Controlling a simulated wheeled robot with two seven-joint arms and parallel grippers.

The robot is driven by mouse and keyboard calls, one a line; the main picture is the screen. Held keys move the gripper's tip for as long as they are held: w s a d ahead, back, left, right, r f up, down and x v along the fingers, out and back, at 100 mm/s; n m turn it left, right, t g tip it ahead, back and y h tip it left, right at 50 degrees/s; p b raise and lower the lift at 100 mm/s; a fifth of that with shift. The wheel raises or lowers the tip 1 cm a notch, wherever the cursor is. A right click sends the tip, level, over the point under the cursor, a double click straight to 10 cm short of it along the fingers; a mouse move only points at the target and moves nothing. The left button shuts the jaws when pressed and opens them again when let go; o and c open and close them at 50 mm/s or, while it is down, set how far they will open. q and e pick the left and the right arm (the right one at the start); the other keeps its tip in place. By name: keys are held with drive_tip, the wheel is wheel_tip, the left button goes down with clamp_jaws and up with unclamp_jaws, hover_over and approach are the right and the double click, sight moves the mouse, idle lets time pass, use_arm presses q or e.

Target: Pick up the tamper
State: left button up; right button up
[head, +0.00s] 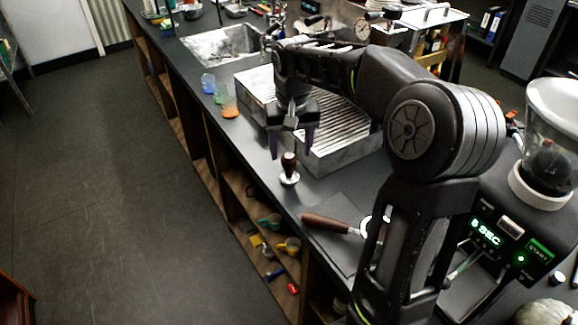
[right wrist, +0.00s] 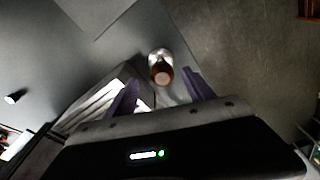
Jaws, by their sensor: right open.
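The tamper (head: 289,169) has a brown handle and a shiny metal base. It stands upright on the dark counter near its front edge. My right gripper (head: 291,153) is open above the tamper, its fingers pointing down. In the right wrist view the tamper (right wrist: 161,68) shows from above, just beyond and between the tips of the two purple fingers (right wrist: 160,88). Nothing is held between the fingers. My left gripper is not in view.
A ribbed metal drip tray (head: 345,150) stands just behind the tamper. A portafilter (head: 330,223) with a brown handle lies on a mat to the right. Small coloured cups (head: 229,107) stand at the left. A grinder (head: 545,150) is at the far right.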

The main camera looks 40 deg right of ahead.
sight(289, 156)
drive_tip(key=shift+f, duration=0.1)
drive_tip(key=f, duration=0.1)
drive_tip(key=f+p, duration=0.1)
drive_tip(key=f, duration=0.3)
drive_tip(key=shift+w, duration=0.4)
drive_tip(key=shift+c, duration=0.4)
clamp_jaws()
idle(0.5)
